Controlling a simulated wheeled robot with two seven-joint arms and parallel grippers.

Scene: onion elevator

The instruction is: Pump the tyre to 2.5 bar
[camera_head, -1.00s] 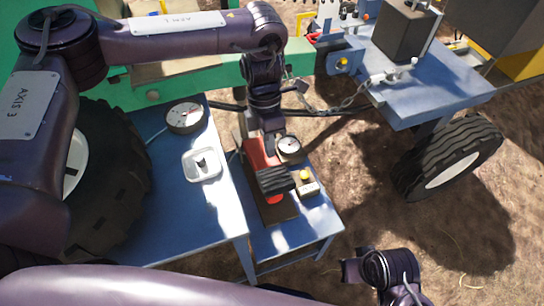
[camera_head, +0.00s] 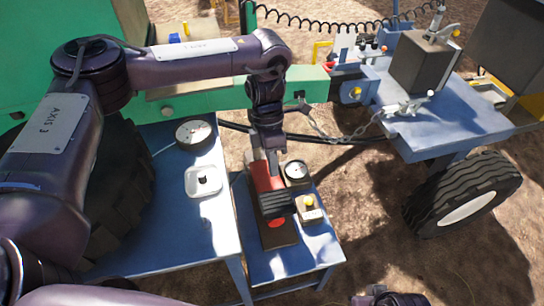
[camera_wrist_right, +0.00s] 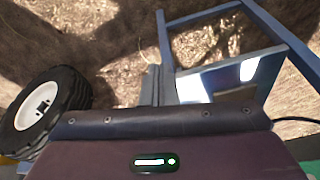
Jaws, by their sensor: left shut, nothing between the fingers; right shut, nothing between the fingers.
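A red pump (camera_head: 262,178) with a black ribbed pedal (camera_head: 273,204) stands on a small blue table. My left gripper (camera_head: 264,158) is shut and points down at the pump's far end; I cannot tell whether it touches. A round gauge (camera_head: 295,173) sits right of the pump, with a yellow-button box (camera_head: 310,210) in front of it. A large dark tyre (camera_head: 120,200) is partly hidden behind my left arm; another tyre (camera_head: 463,195) is on the blue trailer. My right gripper shows in the right wrist view (camera_wrist_right: 152,84), shut and empty; in the head view only its wrist shows.
A larger blue table (camera_head: 175,235) carries a second gauge (camera_head: 195,134) and a white tray (camera_head: 203,182) with a black knob. A black hose (camera_head: 340,139) and a chain (camera_head: 325,132) run between the green machine and the trailer (camera_head: 440,115).

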